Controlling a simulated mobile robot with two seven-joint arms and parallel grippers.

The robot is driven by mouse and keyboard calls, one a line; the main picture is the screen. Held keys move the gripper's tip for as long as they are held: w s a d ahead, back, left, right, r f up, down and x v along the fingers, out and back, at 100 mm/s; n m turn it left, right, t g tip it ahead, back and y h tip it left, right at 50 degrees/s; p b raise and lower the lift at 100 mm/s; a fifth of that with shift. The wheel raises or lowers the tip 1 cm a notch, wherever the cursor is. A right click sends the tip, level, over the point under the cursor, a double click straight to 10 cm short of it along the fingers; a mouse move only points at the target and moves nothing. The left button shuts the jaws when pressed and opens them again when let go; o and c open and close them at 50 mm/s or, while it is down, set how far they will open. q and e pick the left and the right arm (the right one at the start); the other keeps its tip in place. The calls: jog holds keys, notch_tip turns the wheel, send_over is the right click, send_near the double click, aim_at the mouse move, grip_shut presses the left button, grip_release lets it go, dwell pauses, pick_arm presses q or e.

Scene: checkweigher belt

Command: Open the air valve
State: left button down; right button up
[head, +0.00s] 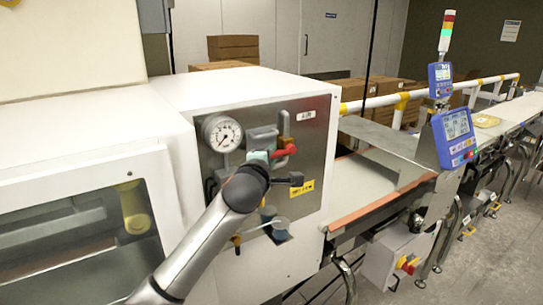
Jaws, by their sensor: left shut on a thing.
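The air panel (313,142) is a grey metal plate on the front of a white cabinet, with an "AIR" label at its top right. The red valve handle (287,151) shows on it, lying roughly level with its rounded end to the right. My left gripper (270,159) is at the panel, shut on the red handle, at the handle's left part. My dark wrist hides much of the grip and the valve body behind it. A round pressure gauge (222,133) sits to the upper left. My right gripper is not in view.
A grey fitting (263,138) and a yellow label (302,188) are close around the gripper. A clear bowl-like part (275,223) sits below. To the right are a conveyor belt (365,185), a blue display (453,137) and a signal tower (447,30). Cardboard boxes (233,47) stand behind.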

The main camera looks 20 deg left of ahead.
pick_arm(q)
jog(key=shift+d+r, duration=0.1)
jog(key=shift+r, duration=0.4)
jog(key=shift+w+d+r+m+g+y, duration=0.15)
jog(key=shift+r+m+g, duration=0.2)
jog(key=shift+m+g, duration=0.35)
jog(key=shift+a+r+m+g+y, duration=0.15)
jog(key=shift+r+m+g, duration=0.3)
jog(key=shift+g, duration=0.35)
jog(key=shift+f, duration=0.15)
jog(key=c, duration=1)
grip_release()
jog(key=shift+d, duration=0.1)
jog(key=shift+o, duration=1.1)
